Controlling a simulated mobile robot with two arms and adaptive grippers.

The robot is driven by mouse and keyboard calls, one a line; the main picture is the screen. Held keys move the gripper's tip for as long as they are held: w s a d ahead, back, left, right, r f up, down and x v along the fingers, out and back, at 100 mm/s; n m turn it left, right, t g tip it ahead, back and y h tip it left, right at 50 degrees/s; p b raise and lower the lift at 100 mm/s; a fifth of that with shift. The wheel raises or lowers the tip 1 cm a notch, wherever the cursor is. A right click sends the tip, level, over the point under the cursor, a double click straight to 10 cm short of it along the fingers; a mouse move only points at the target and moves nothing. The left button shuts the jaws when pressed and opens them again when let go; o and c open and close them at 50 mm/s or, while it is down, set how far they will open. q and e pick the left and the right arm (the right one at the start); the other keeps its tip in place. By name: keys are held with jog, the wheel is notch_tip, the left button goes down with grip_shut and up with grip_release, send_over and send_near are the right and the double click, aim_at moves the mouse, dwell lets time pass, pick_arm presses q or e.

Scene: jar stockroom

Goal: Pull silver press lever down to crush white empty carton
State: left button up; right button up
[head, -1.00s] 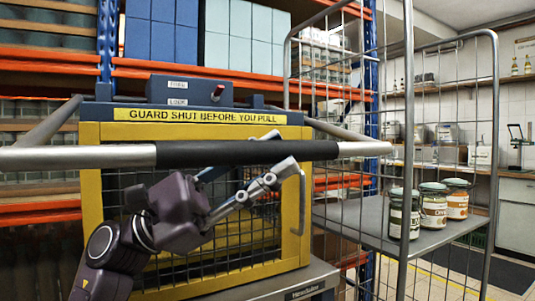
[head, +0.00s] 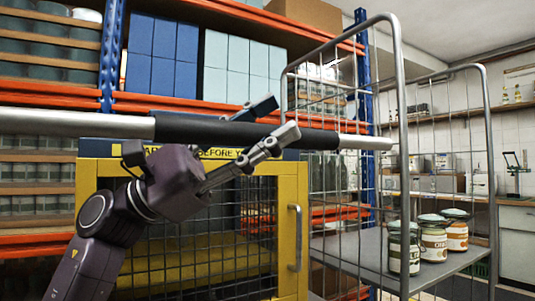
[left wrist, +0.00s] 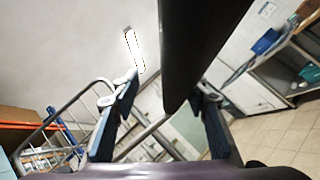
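The press lever is a silver bar (head: 60,122) with a black grip sleeve (head: 225,131), lying level across the front of the yellow press (head: 88,185). My left gripper (head: 277,119) is at the sleeve's right part, one finger beyond the bar and one on the near side. In the left wrist view the fingers (left wrist: 165,115) stand wide apart, with the dark sleeve (left wrist: 195,45) running between them and a gap on each side. The mesh guard (head: 215,235) looks shut, with its handle (head: 295,238) at the right. I cannot make out the white carton. My right gripper is out of view.
A wire cage trolley (head: 402,150) stands close at the right, with several jars (head: 433,240) on its shelf (head: 350,252). Blue and pale boxes (head: 240,60) fill the racking behind the press. Open floor lies farther right.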

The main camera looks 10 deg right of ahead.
pick_arm(q)
jog(key=shift+w+a+r, duration=0.2)
jog(key=shift+w+r, duration=0.1)
jog(key=shift+w, duration=0.15)
